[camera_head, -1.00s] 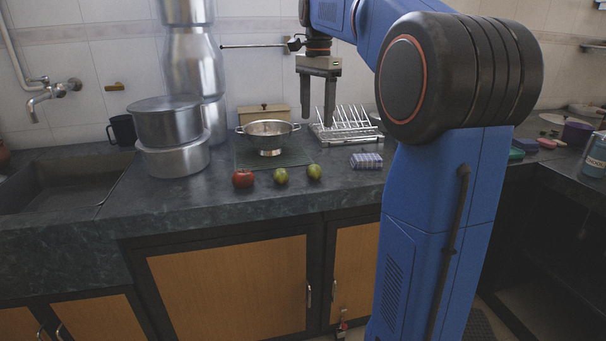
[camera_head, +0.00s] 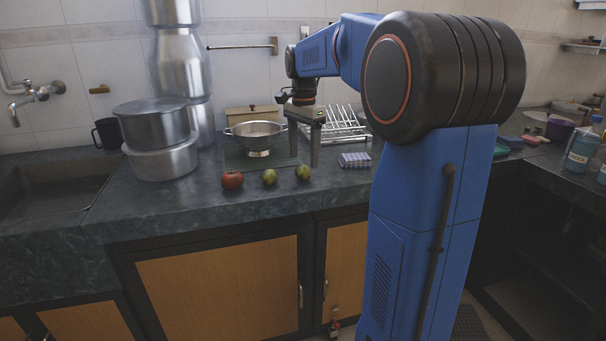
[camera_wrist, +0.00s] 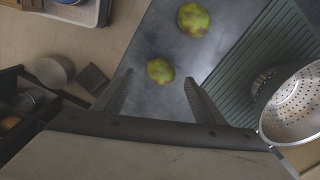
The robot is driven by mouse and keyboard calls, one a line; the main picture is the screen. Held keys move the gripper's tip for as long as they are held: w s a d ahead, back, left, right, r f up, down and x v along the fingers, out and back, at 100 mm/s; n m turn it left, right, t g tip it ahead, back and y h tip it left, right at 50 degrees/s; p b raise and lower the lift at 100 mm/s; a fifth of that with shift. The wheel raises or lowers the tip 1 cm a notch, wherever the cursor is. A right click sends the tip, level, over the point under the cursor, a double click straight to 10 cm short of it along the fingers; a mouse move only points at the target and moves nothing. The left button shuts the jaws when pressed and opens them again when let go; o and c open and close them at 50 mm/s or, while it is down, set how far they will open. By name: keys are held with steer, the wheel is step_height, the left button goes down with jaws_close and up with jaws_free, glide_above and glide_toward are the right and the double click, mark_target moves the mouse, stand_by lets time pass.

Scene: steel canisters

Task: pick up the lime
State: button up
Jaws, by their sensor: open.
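Two round green fruits with reddish-brown patches, the left one (camera_head: 270,177) and the right one (camera_head: 303,172), rest on the dark counter. I cannot tell which of them is the lime. The wrist view shows both, one near the top (camera_wrist: 193,19) and one in the middle (camera_wrist: 160,70). My gripper (camera_head: 304,158) points down over the counter, close to the right green fruit, open and empty. In the wrist view the middle fruit appears between the two fingertips (camera_wrist: 158,78), with no contact visible.
A red tomato (camera_head: 232,180) sits left of the green fruits. Behind stand a steel colander (camera_head: 257,130) on a dark ribbed mat (camera_head: 232,160) and a white dish rack (camera_head: 345,125). A checkered cloth (camera_head: 355,160) lies to the right. Stacked pots (camera_head: 160,160) stand left.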

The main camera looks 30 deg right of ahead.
mark_target(303, 166)
steer(key=shift+w+f, duration=0.15)
steer(key=shift+f, duration=2.4)
steer(key=c, duration=1.1)
